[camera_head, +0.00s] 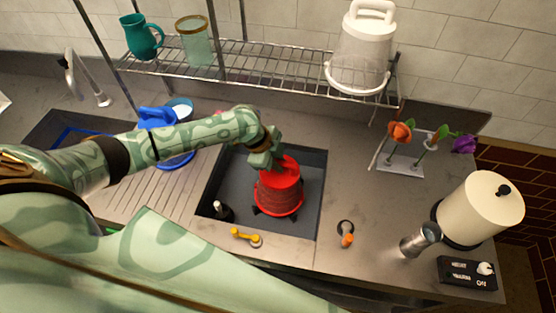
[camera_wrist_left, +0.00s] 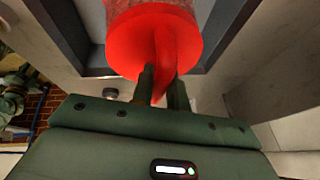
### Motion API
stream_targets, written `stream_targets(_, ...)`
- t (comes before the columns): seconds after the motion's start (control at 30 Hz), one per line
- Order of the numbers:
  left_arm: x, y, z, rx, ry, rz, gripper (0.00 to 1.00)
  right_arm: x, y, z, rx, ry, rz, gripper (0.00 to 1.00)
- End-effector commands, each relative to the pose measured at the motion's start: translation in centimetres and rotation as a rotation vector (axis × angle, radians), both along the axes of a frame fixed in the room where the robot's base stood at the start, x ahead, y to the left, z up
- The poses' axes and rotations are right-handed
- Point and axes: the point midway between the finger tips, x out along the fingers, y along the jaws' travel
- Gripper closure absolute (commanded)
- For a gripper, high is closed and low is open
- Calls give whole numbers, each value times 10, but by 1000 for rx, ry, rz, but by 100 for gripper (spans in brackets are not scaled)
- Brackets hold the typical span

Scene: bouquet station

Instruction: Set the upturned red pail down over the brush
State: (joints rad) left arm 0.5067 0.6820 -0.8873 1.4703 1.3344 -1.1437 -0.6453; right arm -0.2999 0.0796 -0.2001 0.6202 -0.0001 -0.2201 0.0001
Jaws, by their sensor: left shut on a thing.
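The red pail (camera_head: 278,190) is upturned, wide rim down, in the dark recessed basin (camera_head: 212,185). My left gripper (camera_head: 270,158) is above it, shut on its top. In the left wrist view the two fingers (camera_wrist_left: 162,88) close on a red grip piece under the flat end of the pail (camera_wrist_left: 150,45). Dark pieces show at the pail's lower rim; I cannot tell what they are or if the rim touches the basin floor. No brush can be made out for sure; the space under the pail is hidden. My right gripper is not in view.
A small black piece with a white top (camera_head: 221,210) stands in the basin's front left corner. A yellow handle (camera_head: 246,237) and an orange-tipped piece (camera_head: 346,238) lie on the counter in front. A flower holder (camera_head: 400,160) and a cream canister (camera_head: 482,208) stand to the right.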

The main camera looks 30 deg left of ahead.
Motion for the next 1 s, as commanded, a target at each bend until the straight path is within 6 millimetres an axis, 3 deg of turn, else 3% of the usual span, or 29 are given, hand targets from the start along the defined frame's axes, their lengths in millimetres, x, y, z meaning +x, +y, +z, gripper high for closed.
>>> stream_targets(0.53,0,0,-8,0,-1,0,100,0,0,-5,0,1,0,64)
stream_targets(0.57,0,0,-8,0,-1,0,76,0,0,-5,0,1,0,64)
stream_targets(0.63,0,0,-8,0,-1,0,59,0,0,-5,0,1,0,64)
stream_targets(1.0,-1,3,-2,1,-1,1,59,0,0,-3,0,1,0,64)
